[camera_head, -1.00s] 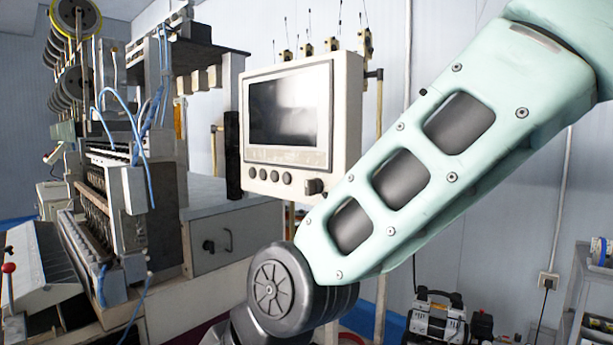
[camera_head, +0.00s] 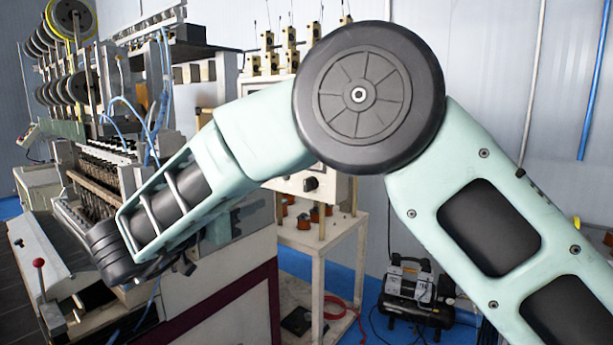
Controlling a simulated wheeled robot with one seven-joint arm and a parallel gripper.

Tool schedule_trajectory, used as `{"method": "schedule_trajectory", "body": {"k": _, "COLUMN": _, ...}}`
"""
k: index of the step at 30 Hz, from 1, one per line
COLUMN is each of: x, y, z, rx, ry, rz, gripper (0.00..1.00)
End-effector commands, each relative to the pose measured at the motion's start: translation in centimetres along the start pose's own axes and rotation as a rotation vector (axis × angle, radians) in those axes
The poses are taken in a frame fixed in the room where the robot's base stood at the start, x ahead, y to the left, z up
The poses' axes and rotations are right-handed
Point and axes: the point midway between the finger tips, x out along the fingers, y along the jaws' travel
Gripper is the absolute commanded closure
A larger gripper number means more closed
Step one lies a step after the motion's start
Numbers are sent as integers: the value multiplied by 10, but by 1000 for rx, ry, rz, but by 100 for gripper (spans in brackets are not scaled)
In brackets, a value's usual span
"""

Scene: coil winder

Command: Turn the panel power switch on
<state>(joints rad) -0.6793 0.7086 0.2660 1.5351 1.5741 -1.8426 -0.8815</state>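The cream control panel (camera_head: 337,190) stands behind my arm, in the middle of the head view. My arm hides its screen and most of its front. A dark knob (camera_head: 310,184) shows on the panel's lower right, just below my arm; I cannot tell whether it is the power switch or how it is set. My arm crosses in front of the panel and bends down to the left, ending in a dark wrist joint in front of the winder. My gripper cannot be made out.
The coil winder (camera_head: 95,185) with its spools fills the left side, with a red-knobbed lever (camera_head: 38,263) at its front. A small stand (camera_head: 318,240) holds copper-coloured coils under the panel. A compressor (camera_head: 410,290) and red hose lie on the blue floor.

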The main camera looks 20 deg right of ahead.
Motion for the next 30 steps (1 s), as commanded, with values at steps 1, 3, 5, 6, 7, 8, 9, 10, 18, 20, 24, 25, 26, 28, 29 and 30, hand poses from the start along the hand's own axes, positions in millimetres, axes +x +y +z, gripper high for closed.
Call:
{"method": "schedule_trajectory", "body": {"k": 1, "x": 0, "y": 3, "z": -1, "rx": -11, "ry": 3, "rz": 25, "gripper": 66}}
{"method": "schedule_trajectory", "body": {"k": 3, "x": 2, "y": 5, "z": -1, "rx": -17, "ry": 6, "rz": 42, "gripper": 66}}
{"method": "schedule_trajectory", "body": {"k": 5, "x": 7, "y": 6, "z": -2, "rx": -19, "ry": 7, "rz": 45, "gripper": 66}}
{"method": "schedule_trajectory", "body": {"k": 6, "x": 12, "y": 6, "z": -2, "rx": -18, "ry": 7, "rz": 45, "gripper": 66}}
{"method": "schedule_trajectory", "body": {"k": 7, "x": 16, "y": 6, "z": -3, "rx": -17, "ry": 7, "rz": 46, "gripper": 66}}
{"method": "schedule_trajectory", "body": {"k": 8, "x": 21, "y": 6, "z": -3, "rx": -17, "ry": 7, "rz": 46, "gripper": 66}}
{"method": "schedule_trajectory", "body": {"k": 9, "x": 28, "y": 7, "z": -4, "rx": -17, "ry": 7, "rz": 45, "gripper": 66}}
{"method": "schedule_trajectory", "body": {"k": 10, "x": 34, "y": 7, "z": -4, "rx": -17, "ry": 8, "rz": 44, "gripper": 66}}
{"method": "schedule_trajectory", "body": {"k": 18, "x": 90, "y": 10, "z": -5, "rx": -17, "ry": 7, "rz": 44, "gripper": 66}}
{"method": "schedule_trajectory", "body": {"k": 20, "x": 103, "y": 10, "z": -5, "rx": -16, "ry": 7, "rz": 43, "gripper": 66}}
{"method": "schedule_trajectory", "body": {"k": 24, "x": 131, "y": 11, "z": -5, "rx": -17, "ry": 7, "rz": 43, "gripper": 66}}
{"method": "schedule_trajectory", "body": {"k": 25, "x": 136, "y": 11, "z": -5, "rx": -17, "ry": 7, "rz": 42, "gripper": 66}}
{"method": "schedule_trajectory", "body": {"k": 26, "x": 141, "y": 11, "z": -5, "rx": -16, "ry": 7, "rz": 41, "gripper": 66}}
{"method": "schedule_trajectory", "body": {"k": 28, "x": 152, "y": 12, "z": -4, "rx": -15, "ry": 6, "rz": 42, "gripper": 66}}
{"method": "schedule_trajectory", "body": {"k": 29, "x": 155, "y": 12, "z": -4, "rx": -15, "ry": 6, "rz": 41, "gripper": 66}}
{"method": "schedule_trajectory", "body": {"k": 30, "x": 160, "y": 11, "z": -4, "rx": -14, "ry": 6, "rz": 40, "gripper": 66}}
